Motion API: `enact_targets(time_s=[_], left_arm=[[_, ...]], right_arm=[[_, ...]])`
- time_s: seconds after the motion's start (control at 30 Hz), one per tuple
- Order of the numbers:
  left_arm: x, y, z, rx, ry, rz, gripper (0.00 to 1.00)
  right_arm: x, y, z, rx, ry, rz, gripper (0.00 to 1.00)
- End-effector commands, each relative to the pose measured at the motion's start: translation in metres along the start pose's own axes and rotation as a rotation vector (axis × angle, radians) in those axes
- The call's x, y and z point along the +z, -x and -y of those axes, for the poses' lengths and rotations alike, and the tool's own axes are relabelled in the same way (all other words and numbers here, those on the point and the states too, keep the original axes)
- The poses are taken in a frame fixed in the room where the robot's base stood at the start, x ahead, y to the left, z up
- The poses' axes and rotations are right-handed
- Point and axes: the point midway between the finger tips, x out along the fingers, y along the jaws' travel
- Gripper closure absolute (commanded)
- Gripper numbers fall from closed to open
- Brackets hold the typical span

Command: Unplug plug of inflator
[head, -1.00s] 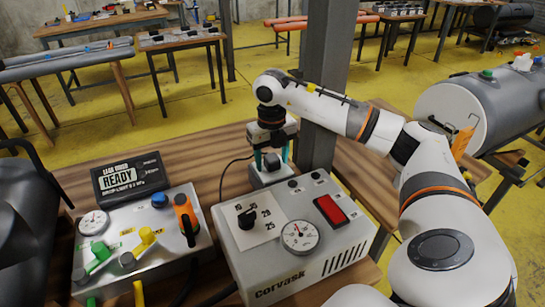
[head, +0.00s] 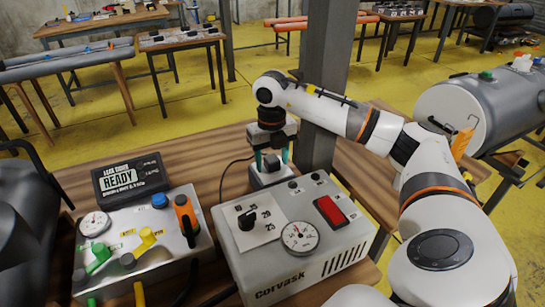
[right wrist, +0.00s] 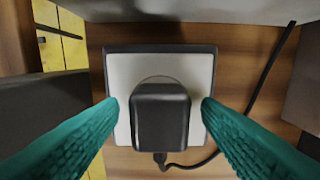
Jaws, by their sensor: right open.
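The black plug (right wrist: 161,115) sits in a light square socket plate with a dark rim (right wrist: 119,77), with its cord coming out at the bottom of the right wrist view. In the head view the plug (head: 270,161) shows small on the socket box (head: 262,181) behind the Corvask inflator (head: 320,262). My right gripper (right wrist: 160,108) is open, with its teal fingers on either side of the plug and a gap on each side. It points down over the socket in the head view (head: 271,158). My left gripper is not in view.
The inflator has a dial, a gauge and a red switch. A grey leak-test unit (head: 118,248) with coloured valves and a READY display (head: 130,177) stands to its left. A dark metal post (head: 328,85) rises close behind my right wrist. The cord (right wrist: 262,85) runs over the wooden table.

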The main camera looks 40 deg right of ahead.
Motion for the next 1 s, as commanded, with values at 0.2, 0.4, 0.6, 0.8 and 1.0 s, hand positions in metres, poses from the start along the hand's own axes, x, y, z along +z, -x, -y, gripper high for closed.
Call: enact_targets(time_s=[0.2, 0.4, 0.6, 0.8, 1.0], left_arm=[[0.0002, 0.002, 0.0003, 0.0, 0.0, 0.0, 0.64], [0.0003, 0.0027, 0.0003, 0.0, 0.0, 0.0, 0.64], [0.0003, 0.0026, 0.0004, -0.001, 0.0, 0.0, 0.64], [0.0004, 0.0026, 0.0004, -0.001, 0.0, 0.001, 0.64], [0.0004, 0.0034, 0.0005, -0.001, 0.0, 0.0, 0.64]], right_arm=[[0.0, 0.0007, 0.0, 0.0, 0.0, 0.0, 0.42], [0.0, 0.0, 0.0, 0.0, 0.0, 0.0, 0.42], [0.0, 0.0, 0.0, 0.0, 0.0, 0.0, 0.6], [0.0, 0.0001, 0.0001, 0.0, 0.0, 0.0, 0.93], [-0.0001, 0.0012, 0.0001, 0.0, 0.0, -0.001, 1.0]])
